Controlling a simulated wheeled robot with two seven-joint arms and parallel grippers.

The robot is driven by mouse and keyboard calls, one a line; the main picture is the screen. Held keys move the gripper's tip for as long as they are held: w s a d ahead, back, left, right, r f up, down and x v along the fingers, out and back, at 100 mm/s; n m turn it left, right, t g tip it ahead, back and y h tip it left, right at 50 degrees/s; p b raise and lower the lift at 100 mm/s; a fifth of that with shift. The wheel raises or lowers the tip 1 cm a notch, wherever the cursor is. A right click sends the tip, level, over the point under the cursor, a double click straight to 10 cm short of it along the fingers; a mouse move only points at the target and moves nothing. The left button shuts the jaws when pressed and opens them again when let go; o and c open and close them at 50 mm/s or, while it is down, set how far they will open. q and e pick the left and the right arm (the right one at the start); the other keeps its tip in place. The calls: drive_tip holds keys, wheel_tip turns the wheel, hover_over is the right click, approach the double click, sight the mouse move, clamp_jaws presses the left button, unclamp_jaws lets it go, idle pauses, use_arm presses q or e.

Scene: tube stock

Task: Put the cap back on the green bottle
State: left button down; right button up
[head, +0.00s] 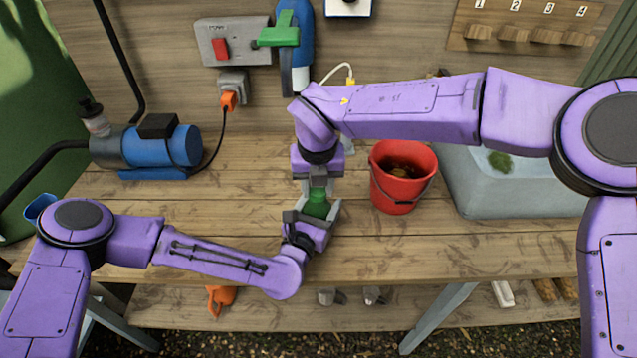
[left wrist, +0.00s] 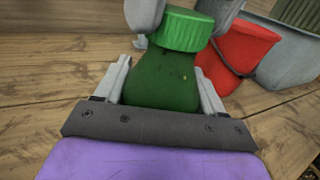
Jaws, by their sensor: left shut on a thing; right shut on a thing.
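The green bottle (left wrist: 162,82) stands on the wooden bench, between the fingers of my left gripper (left wrist: 161,88), which is shut on its body. The ribbed green cap (left wrist: 184,32) is at the bottle's mouth and looks slightly tilted in the left wrist view. I cannot tell whether it is fully seated. My right gripper (head: 317,190) comes down from above and is shut on the cap, with a fingertip on each side. In the head view the bottle and cap show only as a small green patch (head: 316,205), partly hidden by both grippers.
A red bucket (head: 403,190) stands just right of the grippers, with a grey water tub (head: 500,195) beyond it. A blue pump (head: 160,147) is at the left. A power switch box (head: 232,42) and numbered pegs (head: 530,35) are on the back wall. The bench's left middle is clear.

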drive_tip(key=o, duration=1.2)
drive_tip(key=shift+o, duration=0.2)
drive_tip(key=shift+r, duration=0.1)
use_arm(q)
unclamp_jaws()
use_arm(e)
wheel_tip(320, 180, up, 12)
drive_tip(key=s, duration=0.1)
drive_tip(key=shift+s+f, duration=0.2)
drive_tip(key=shift+s, duration=0.2)
